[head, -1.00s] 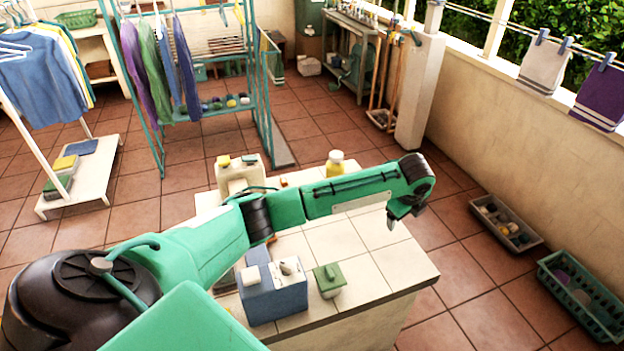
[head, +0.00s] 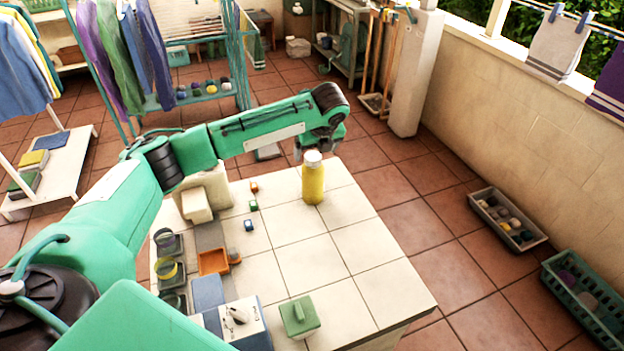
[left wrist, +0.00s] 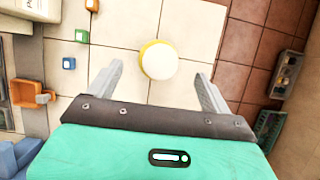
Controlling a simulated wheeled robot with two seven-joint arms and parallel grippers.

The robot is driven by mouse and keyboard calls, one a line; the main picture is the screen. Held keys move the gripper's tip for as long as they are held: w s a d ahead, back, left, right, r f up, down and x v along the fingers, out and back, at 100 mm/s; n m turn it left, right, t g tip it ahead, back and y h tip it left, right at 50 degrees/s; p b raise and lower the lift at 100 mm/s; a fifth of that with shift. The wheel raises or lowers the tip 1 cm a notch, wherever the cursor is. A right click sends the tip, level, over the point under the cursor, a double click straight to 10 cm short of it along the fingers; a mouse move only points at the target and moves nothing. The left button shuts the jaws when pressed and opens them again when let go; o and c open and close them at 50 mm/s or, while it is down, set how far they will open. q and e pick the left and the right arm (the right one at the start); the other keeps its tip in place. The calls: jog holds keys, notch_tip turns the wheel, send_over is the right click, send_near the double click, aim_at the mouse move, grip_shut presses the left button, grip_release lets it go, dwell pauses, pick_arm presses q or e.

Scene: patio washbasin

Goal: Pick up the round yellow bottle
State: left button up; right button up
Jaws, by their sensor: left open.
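The round yellow bottle (head: 313,181) stands upright on the tiled counter (head: 320,262), near its far right side, with a pale cap on top. In the left wrist view I look down on the bottle (left wrist: 158,60), its round pale cap ringed with yellow. My left gripper (head: 318,150) is above and just behind the bottle in the head view. In the left wrist view its two fingers (left wrist: 157,88) are spread wide and empty, with the bottle ahead between their lines, apart from both. My right gripper is not in view.
Small coloured cubes (head: 249,225), an orange tray (head: 213,262) and dark cups lie left of the bottle. A crate (head: 582,292) stands on the floor at right. Counter around the bottle is clear.

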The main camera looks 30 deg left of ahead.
aim_at(313, 156)
pick_arm(q)
jog(key=shift+x, duration=1.05)
jog(key=shift+a+p+x, duration=0.2)
jog(key=shift+p+x, duration=0.5)
jog(key=shift+x, duration=1.6)
jog(key=c, duration=1.1)
jog(key=shift+w, duration=0.1)
jog(key=c, duration=0.7)
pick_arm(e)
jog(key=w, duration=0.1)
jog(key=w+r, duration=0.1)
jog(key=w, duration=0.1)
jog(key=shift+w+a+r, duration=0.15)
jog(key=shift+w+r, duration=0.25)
